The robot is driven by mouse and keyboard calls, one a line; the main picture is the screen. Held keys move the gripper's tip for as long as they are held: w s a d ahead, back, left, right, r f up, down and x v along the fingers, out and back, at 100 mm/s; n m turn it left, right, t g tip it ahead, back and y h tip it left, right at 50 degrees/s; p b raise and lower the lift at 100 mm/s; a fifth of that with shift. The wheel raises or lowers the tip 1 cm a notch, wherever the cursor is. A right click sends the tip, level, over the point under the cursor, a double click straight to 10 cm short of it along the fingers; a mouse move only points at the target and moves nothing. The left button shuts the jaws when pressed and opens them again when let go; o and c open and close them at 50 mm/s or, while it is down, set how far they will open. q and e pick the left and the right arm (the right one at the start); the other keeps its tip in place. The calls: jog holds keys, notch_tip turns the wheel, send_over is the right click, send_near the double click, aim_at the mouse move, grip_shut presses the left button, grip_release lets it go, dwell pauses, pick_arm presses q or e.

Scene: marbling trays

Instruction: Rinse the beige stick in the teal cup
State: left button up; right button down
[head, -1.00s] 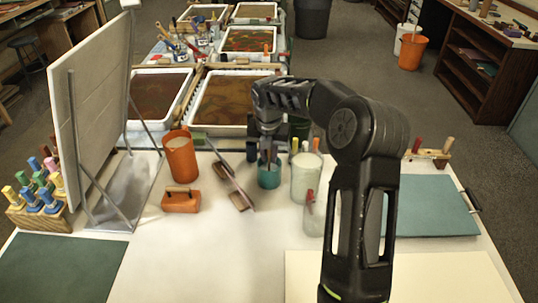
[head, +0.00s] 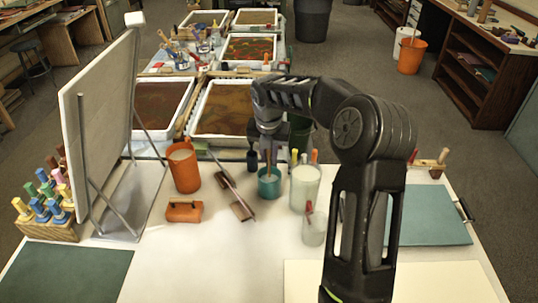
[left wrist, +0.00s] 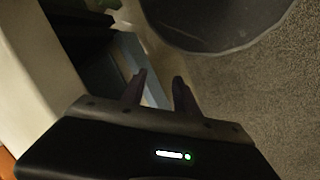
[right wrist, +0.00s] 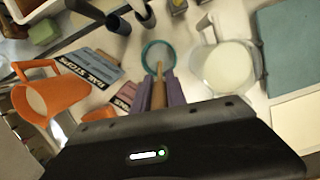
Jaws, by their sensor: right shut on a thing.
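The teal cup (head: 269,187) stands on the white table near its back edge. My right gripper (head: 268,138) is above the cup, shut on the upright beige stick (head: 268,163), whose lower end is at the cup's mouth. In the right wrist view the stick (right wrist: 158,92) is between the fingers and points into the ring of the teal cup (right wrist: 146,57). How deep its tip is cannot be told. My left gripper (left wrist: 158,92) shows only in its own wrist view, fingers apart and empty, away from the cup.
A white-filled jar (head: 304,188) and a clear jar (head: 314,230) stand at right. The table's front middle is clear.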

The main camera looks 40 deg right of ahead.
jog(key=shift+s+a+r+p, duration=0.1)
jog(key=shift+r+p, duration=0.35)
jog(key=shift+r, duration=0.25)
jog(key=shift+s+a+r+p, duration=0.1)
jog(key=shift+r+p, duration=0.35)
jog(key=shift+r, duration=0.2)
notch_tip(320, 180, up, 4)
jog(key=p, duration=0.3)
jog(key=shift+p, duration=0.4)
